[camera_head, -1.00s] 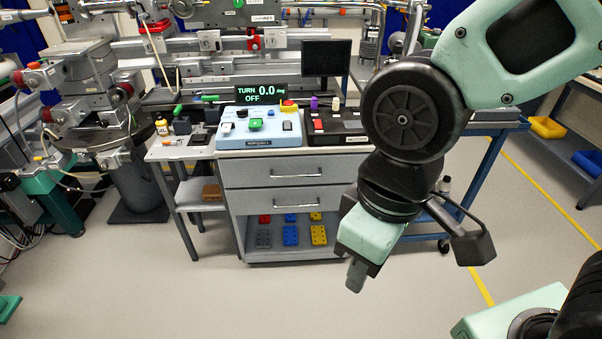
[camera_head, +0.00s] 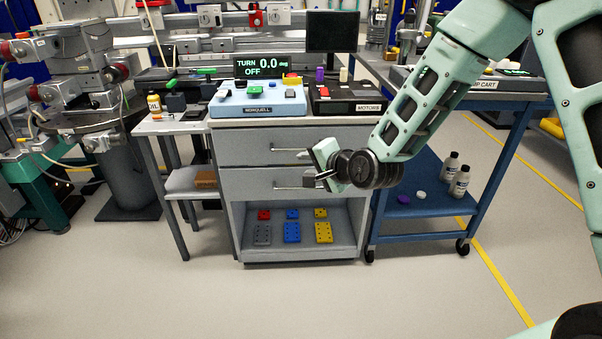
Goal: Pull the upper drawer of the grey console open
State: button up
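The grey console (camera_head: 228,220) stands in the middle with two drawers above an open shelf. The upper drawer (camera_head: 242,149) looks shut, flush with the lower drawer (camera_head: 243,184). The upper drawer's bar handle (camera_head: 284,150) shows at its left; its right part is hidden behind my gripper. My gripper (camera_head: 313,165) is in front of the console's right half, near the right ends of both handles. Its fingers look apart, one above the other, with nothing seen between them. I cannot tell whether it touches the upper handle.
A blue control box (camera_head: 235,108) and a black box (camera_head: 345,106) sit on the console top. A blue cart (camera_head: 430,195) with bottles stands close on the right, beneath my arm. A small side table (camera_head: 160,127) stands on the left. The floor in front is clear.

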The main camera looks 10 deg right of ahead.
aim_at(302, 150)
jog(key=w+d+f+m+t+h+b, duration=0.25)
jog(key=w+d+f+m+t, duration=0.2)
jog(key=d, duration=0.25)
jog(key=shift+m+g+y, duration=0.35)
jog(key=shift+m+y, duration=0.1)
jog(key=b+x, duration=0.1)
jog(key=x, duration=0.8)
jog(key=b+x, duration=0.1)
jog(key=x, duration=0.8)
jog(key=shift+s+a+f+b, duration=0.1)
jog(key=shift+a+f+b, duration=0.1)
jog(key=shift+f+b, duration=0.1)
grip_shut()
